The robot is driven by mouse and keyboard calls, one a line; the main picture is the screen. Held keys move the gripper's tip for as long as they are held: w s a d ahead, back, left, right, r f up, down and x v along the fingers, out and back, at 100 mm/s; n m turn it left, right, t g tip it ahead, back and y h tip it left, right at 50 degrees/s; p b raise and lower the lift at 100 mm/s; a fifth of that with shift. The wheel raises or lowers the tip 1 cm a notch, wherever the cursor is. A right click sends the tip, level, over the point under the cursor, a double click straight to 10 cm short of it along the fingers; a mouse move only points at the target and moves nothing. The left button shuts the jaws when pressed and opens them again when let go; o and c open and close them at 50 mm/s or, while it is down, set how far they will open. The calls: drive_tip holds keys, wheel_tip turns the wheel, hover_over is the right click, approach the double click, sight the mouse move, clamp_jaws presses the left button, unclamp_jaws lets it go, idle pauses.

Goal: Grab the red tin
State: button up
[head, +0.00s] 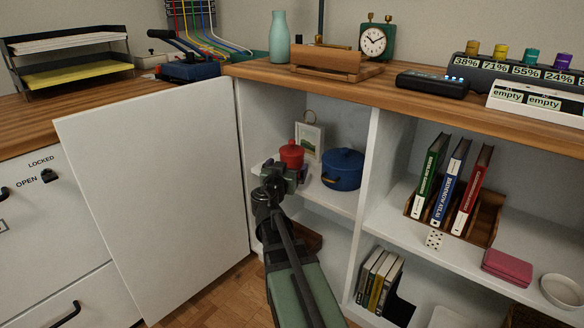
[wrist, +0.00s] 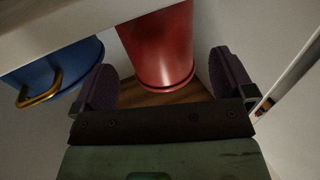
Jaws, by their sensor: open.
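The red tin (head: 291,154) has a lid with a small knob. It stands on the upper shelf inside the open cabinet, left of a blue pot (head: 343,169). In the head view my gripper (head: 283,175) is in front of the tin and hides its lower part. In the wrist view my gripper (wrist: 165,82) is open, with its two dark fingers apart. The red tin (wrist: 158,42) shows beyond and between the fingertips, with a gap on each side. I cannot tell how deep it sits between them.
The blue pot (wrist: 52,72), with its brass handle, is close to the left finger in the wrist view. A framed picture (head: 309,139) stands behind the tin. The open cabinet door (head: 160,195) is on the left, and a divider (head: 368,200) is right of the pot.

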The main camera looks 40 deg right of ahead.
drive_tip(key=x, duration=0.5)
drive_tip(key=shift+w+d, duration=0.1)
drive_tip(key=c, duration=1.1)
